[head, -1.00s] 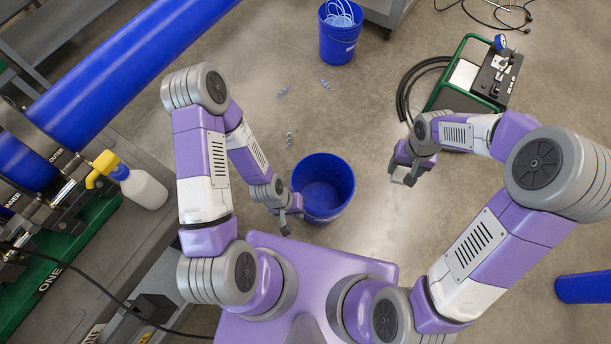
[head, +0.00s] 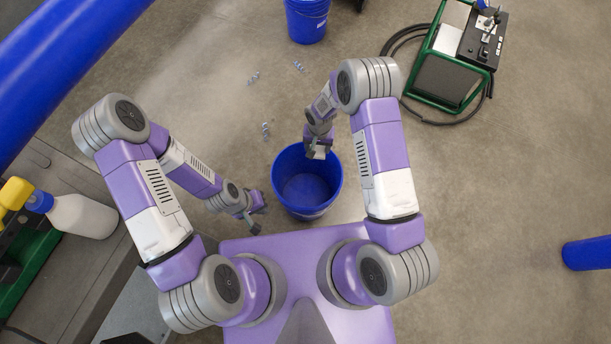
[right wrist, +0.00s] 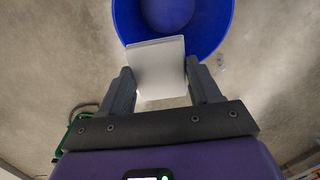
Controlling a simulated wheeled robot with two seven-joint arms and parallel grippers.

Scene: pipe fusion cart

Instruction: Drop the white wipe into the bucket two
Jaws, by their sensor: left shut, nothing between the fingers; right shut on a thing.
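A blue bucket (head: 322,206) stands on the floor just in front of my base and looks empty inside. A second blue bucket (head: 307,22) stands at the top of the head view. I cannot read a number on either. My right gripper (head: 318,153) is at the far rim of the near bucket, shut on the white wipe. In the right wrist view the wipe (right wrist: 158,70) is a flat white sheet between the fingers, and its outer edge overlaps the rim of a blue bucket (right wrist: 222,22). My left gripper (head: 256,214) is shut and empty, left of the near bucket.
A bench with a white spray bottle (head: 82,216) stands at the left, under a big blue pipe (head: 60,75). A green-framed machine (head: 455,65) with a black hose is at the upper right. Blue-grey scraps (head: 266,131) lie on the floor.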

